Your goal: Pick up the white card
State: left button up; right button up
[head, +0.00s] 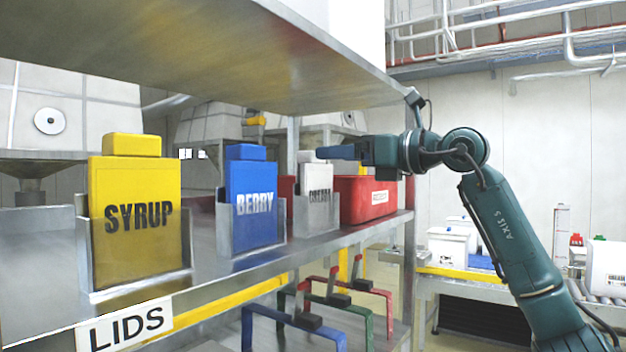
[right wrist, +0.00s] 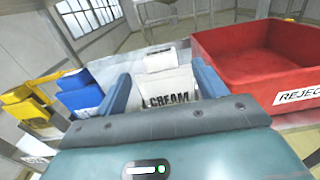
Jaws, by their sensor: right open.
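The white card (head: 316,192), lettered CREAM, stands upright in a metal holder on the shelf, to the right of the blue card. My right gripper (head: 325,152) reaches in from the right at the height of the card's top and hides part of it. In the right wrist view the white card (right wrist: 166,80) shows between the two blue fingers of my right gripper (right wrist: 160,76). The fingers are apart, and I cannot tell whether they touch the card. My left gripper is not in view.
A blue BERRY card (head: 252,205) and a yellow SYRUP card (head: 135,205) stand in holders to the left. A red reject bin (head: 365,200) is close on the right. An upper shelf (head: 250,55) hangs above. Coloured frames (head: 335,312) stand below.

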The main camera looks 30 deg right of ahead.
aim_at(308, 155)
jog(key=p+x, duration=0.2)
jog(key=x, duration=0.5)
jog(key=shift+w+a, duration=0.1)
jog(key=shift+w, duration=0.1)
jog(key=shift+w+a, duration=0.1)
jog(key=shift+w, duration=0.25)
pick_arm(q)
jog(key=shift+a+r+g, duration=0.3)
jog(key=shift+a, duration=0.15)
pick_arm(e)
jog(key=shift+s, duration=0.1)
jog(key=c, duration=1.3)
